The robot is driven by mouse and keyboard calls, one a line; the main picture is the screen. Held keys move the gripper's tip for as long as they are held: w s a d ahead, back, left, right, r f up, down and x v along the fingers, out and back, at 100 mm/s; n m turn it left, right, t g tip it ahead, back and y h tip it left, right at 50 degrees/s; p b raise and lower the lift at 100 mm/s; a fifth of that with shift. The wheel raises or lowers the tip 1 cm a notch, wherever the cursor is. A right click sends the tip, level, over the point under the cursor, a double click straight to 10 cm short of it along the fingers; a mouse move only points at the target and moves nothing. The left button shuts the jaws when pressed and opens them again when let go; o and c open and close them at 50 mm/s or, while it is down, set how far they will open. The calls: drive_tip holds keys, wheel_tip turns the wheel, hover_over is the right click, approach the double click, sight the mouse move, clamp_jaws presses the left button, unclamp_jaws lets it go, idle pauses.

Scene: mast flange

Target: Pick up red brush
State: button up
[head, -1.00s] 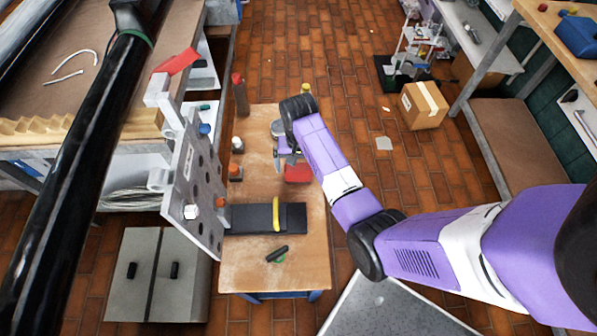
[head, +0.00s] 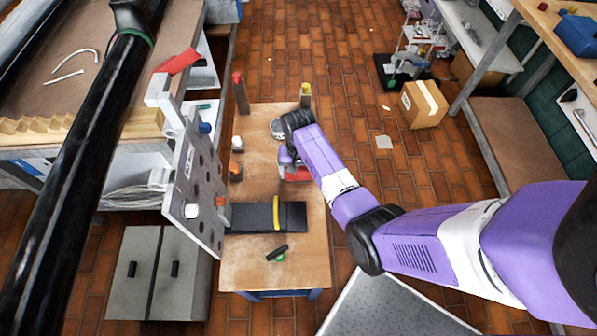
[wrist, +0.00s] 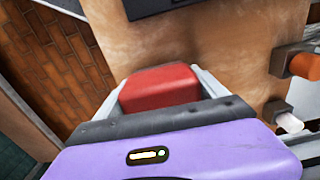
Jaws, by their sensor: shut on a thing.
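The red brush (head: 298,174) is a red block on the wooden table, near its right edge in the head view. It also shows large between my fingers in the wrist view (wrist: 158,88). My gripper (head: 287,172) is over it, with one pale finger on each side, shut on the red block. Its underside and any bristles are hidden. I cannot tell whether it touches the table.
A black tray (head: 250,218) with a yellow strip lies nearer on the wooden table (head: 305,262). A black-handled tool (head: 277,253) lies in front of it. A grey plate with holes (head: 188,190) stands at the left.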

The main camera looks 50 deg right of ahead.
wheel_tip(320, 180, up, 20)
drive_tip(key=p, duration=0.2)
drive_tip(key=shift+p, duration=0.4)
